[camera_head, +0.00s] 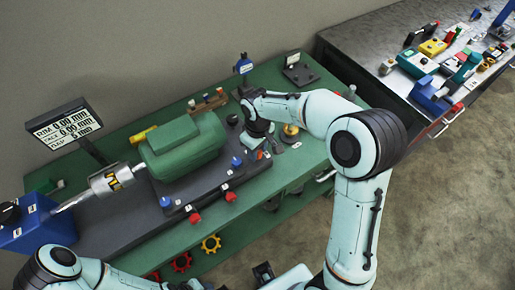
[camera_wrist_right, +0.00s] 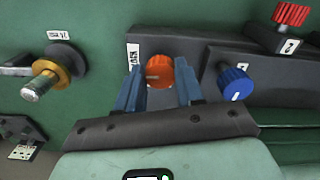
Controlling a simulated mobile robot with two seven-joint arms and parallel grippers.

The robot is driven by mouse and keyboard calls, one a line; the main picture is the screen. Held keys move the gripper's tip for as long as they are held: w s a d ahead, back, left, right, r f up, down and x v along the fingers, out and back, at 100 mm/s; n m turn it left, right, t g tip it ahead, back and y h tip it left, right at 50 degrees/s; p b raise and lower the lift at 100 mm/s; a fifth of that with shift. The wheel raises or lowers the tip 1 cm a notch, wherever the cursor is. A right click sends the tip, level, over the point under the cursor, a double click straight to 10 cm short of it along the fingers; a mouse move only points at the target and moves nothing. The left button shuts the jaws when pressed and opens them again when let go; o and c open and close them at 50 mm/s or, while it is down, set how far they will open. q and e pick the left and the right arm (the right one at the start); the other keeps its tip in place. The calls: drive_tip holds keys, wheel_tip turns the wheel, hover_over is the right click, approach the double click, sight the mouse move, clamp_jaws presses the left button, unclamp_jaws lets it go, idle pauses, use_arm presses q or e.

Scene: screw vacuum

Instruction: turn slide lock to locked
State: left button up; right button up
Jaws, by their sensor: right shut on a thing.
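An orange knob (camera_wrist_right: 159,72) with a pale pointer line sits at the end of a dark block, beside a white label whose sideways lettering is hard to read. In the head view a bit of the orange knob (camera_head: 261,154) shows just below my right gripper (camera_head: 258,143). In the wrist view the blue fingers of my right gripper (camera_wrist_right: 160,88) stand on either side of the orange knob and are shut on it. Their contact with the knob is partly hard to see. My left arm shows at the lower left of the head view, but its gripper is not clearly visible.
A blue knob (camera_wrist_right: 235,83) and a red knob (camera_wrist_right: 290,14) lie right of the fingers. A brass-collared bolt (camera_wrist_right: 45,80) is on the left. The green motor (camera_head: 180,145) stands on the green bench (camera_head: 130,130). A grey table (camera_head: 365,55) with several parts is behind.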

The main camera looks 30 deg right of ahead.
drive_tip(key=o, duration=1)
drive_tip(key=shift+o, duration=0.2)
drive_tip(key=shift+r, duration=0.1)
use_arm(q)
drive_tip(key=shift+w+r+p, duration=0.3)
drive_tip(key=shift+r+p, duration=0.1)
drive_tip(key=shift+r, duration=0.1)
drive_tip(key=shift+w+r+p, duration=0.25)
drive_tip(key=shift+r+p, duration=0.15)
drive_tip(key=shift+r, duration=0.05)
use_arm(e)
wheel_tip(320, 180, up, 13)
drive_tip(key=shift+r, duration=0.15)
use_arm(q)
drive_tip(key=shift+s, duration=0.1)
